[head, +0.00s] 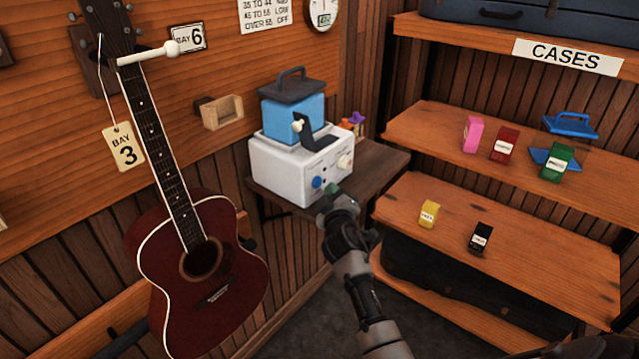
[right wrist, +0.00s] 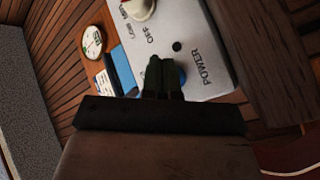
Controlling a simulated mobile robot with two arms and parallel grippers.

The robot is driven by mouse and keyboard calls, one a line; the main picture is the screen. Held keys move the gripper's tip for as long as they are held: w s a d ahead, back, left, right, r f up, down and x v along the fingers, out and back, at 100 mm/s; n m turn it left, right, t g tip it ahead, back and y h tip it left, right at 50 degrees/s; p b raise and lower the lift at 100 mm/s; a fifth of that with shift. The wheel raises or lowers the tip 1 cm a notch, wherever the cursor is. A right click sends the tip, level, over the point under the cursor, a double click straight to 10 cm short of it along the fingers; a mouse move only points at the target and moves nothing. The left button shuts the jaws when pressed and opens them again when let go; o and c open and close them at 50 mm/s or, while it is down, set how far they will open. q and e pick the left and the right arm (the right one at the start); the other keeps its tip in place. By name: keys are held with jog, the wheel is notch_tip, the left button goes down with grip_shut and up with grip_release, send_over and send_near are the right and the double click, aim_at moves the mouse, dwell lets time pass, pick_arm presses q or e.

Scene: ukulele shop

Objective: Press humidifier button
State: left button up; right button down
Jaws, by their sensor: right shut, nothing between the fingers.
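The humidifier (head: 288,168) is a white box with a blue tank (head: 290,115) and a dark handled lid on top. It stands on a small dark wooden table against the wall. A round blue button (head: 318,183) and a cream knob (head: 345,162) are on its front face. My right gripper (head: 331,193) is shut and empty, its tips close beside the blue button. In the right wrist view, the shut fingers (right wrist: 163,80) cover part of the blue button (right wrist: 182,76), next to the word POWER. I cannot tell whether they touch it. My left gripper is out of view.
A red guitar (head: 215,285) hangs on the wall at left, with a Bay 3 tag (head: 125,147). Shelves (head: 430,125) at right hold several small coloured boxes and cases. The small table (head: 385,165) has some bare top right of the humidifier.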

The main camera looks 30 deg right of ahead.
jog(key=shift+w, duration=0.1)
jog(key=shift+w+a+b, duration=0.2)
jog(key=shift+w+b, duration=0.1)
jog(key=shift+w, duration=0.05)
jog(key=shift+w+a+b, duration=0.2)
jog(key=shift+w+b, duration=0.2)
jog(key=shift+w, duration=0.05)
dwell(0.8)
jog(key=shift+s, duration=0.15)
jog(key=shift+s+d+r+p, duration=0.1)
jog(key=shift+s+d+p, duration=0.1)
jog(key=shift+s+p, duration=0.2)
jog(key=shift+s+d, duration=0.2)
jog(key=shift+s, duration=0.15)
